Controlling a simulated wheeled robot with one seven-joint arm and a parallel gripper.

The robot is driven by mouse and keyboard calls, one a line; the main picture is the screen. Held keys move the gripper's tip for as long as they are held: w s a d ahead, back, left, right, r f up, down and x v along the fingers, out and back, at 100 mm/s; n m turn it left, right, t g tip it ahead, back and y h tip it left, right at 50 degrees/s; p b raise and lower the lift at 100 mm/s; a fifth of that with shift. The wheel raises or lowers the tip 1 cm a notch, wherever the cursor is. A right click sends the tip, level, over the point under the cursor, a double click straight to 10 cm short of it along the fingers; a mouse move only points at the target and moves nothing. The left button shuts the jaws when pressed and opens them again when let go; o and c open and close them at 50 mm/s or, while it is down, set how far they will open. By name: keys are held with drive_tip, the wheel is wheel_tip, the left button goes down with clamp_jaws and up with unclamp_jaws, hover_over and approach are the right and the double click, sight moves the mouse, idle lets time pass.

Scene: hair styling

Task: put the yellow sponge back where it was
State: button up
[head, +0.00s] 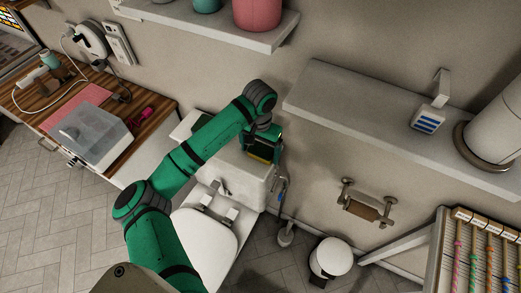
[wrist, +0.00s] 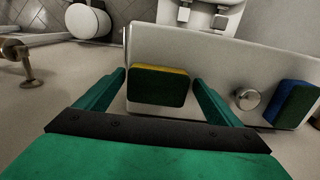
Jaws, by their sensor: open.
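The yellow sponge (wrist: 160,88) lies on the white toilet cistern (wrist: 215,45), its dark green side facing the wrist camera and a yellow edge showing. My gripper (wrist: 159,78) is open, with one finger on each side of the sponge and small gaps visible. In the head view my gripper (head: 264,147) is over the back of the cistern (head: 238,179), and only a yellow strip of the sponge (head: 261,158) shows below it. Whether the sponge touches a finger cannot be told.
A blue sponge (wrist: 294,104) with a green side and a round metal flush knob (wrist: 247,98) are beside it on the cistern. A wall shelf (head: 350,112) is to the right; a paper holder (head: 366,205) and a white bin (head: 330,258) are below it.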

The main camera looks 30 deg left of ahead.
sight(261, 151)
drive_tip(key=shift+r, duration=0.15)
wheel_tip(261, 151, up, 8)
drive_tip(key=shift+f, duration=0.15)
drive_tip(key=shift+w+d, duration=0.1)
idle(0.6)
